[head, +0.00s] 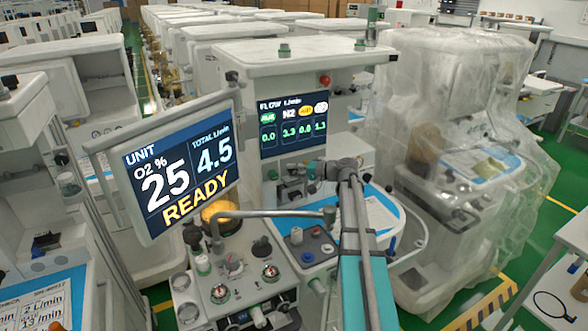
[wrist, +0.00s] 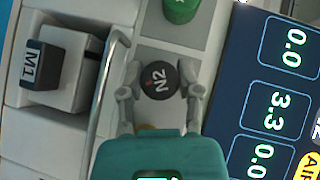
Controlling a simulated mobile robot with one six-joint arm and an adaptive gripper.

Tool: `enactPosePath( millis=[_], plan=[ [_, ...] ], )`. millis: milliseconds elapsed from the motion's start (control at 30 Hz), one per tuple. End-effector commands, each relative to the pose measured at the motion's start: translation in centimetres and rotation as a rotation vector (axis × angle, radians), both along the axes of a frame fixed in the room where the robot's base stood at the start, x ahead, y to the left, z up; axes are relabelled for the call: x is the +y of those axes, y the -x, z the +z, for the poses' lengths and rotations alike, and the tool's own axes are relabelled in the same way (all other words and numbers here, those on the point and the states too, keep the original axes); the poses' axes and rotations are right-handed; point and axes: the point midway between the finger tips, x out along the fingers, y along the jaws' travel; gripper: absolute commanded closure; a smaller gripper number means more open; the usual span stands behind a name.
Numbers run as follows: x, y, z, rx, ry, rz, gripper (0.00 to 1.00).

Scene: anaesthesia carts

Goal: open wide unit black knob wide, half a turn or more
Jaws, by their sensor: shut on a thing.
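The black knob (wrist: 159,80), marked N2, sits on the unit's front panel in the wrist view, its label turned sideways. My gripper (wrist: 163,88) has one finger on each side of the knob and is shut on it. In the head view my gripper (head: 317,172) is at the front of the unit (head: 300,66), below its flow screen (head: 293,123); I cannot make out the black knob there. The flow screen reads 3.3 under N2. A green knob (wrist: 181,9) is beside the black one in the wrist view.
A metal rail (wrist: 103,85) runs close beside my left finger in the wrist view, with a block marked M1 (wrist: 45,68) beyond it. In the head view a tilted READY monitor (head: 172,170) stands left of my arm. A plastic-covered cart (head: 455,150) stands to the right.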

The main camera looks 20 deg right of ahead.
Motion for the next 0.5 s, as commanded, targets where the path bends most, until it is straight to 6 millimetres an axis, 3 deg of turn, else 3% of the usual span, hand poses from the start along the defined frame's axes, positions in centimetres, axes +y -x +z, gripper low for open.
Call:
enactPosePath(
  millis=[500],
  plan=[
    [0.24,0.16,0.44,-0.014,0.442,0.002,1.00]
  ],
)
